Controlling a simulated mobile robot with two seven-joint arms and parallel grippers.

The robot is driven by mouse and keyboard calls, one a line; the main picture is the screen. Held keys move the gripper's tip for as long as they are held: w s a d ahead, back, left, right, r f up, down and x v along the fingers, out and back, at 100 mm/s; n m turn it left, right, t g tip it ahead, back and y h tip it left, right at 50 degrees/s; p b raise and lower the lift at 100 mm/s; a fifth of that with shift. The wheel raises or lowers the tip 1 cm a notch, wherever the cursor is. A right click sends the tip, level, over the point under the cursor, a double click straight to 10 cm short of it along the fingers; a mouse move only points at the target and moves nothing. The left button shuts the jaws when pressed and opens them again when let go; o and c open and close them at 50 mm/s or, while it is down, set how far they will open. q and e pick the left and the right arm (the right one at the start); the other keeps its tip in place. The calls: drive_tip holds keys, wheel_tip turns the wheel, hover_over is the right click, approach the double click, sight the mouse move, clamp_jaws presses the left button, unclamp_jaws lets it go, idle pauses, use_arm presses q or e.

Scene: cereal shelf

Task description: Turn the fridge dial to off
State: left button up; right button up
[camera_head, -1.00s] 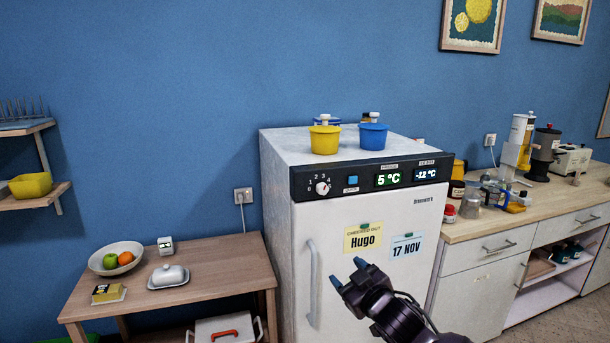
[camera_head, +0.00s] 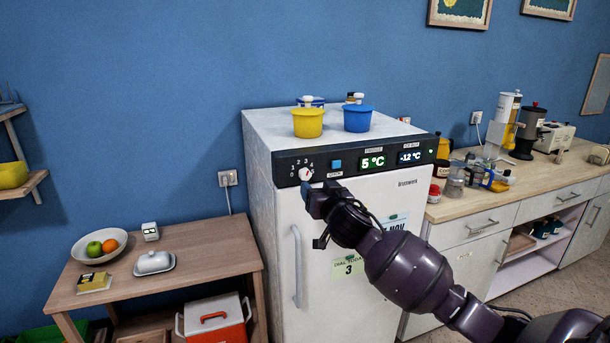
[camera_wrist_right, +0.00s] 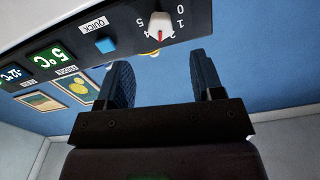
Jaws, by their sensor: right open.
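The white fridge (camera_head: 345,290) has a black control panel along its top front. The small white dial (camera_head: 305,174) is at the panel's left end, with numbers around it. In the right wrist view the dial (camera_wrist_right: 160,25) is a round knob with a red mark; its exact setting is hard to read. My right gripper (camera_head: 309,188) is just below and in front of the dial. In the wrist view the right gripper (camera_wrist_right: 165,72) is open and empty, with the dial beyond its fingertips, roughly in line with the gap. No contact shows. My left gripper is not in view.
A blue QUICK button (camera_head: 336,164) and two displays sit right of the dial. A yellow pot (camera_head: 308,123) and a blue pot (camera_head: 357,118) stand on the fridge. A green note (camera_head: 348,266) reads "dial today 3". A wooden table (camera_head: 205,268) stands left, a counter (camera_head: 480,218) right.

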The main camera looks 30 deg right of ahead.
sight(307, 176)
drive_tip(key=p+x, duration=0.1)
drive_tip(key=x, duration=0.6)
drive_tip(key=shift+w+r, duration=0.1)
drive_tip(key=shift+w, duration=0.15)
drive_tip(key=shift+x, duration=0.85)
drive_tip(key=shift+c, duration=0.2)
drive_tip(key=c, duration=0.9)
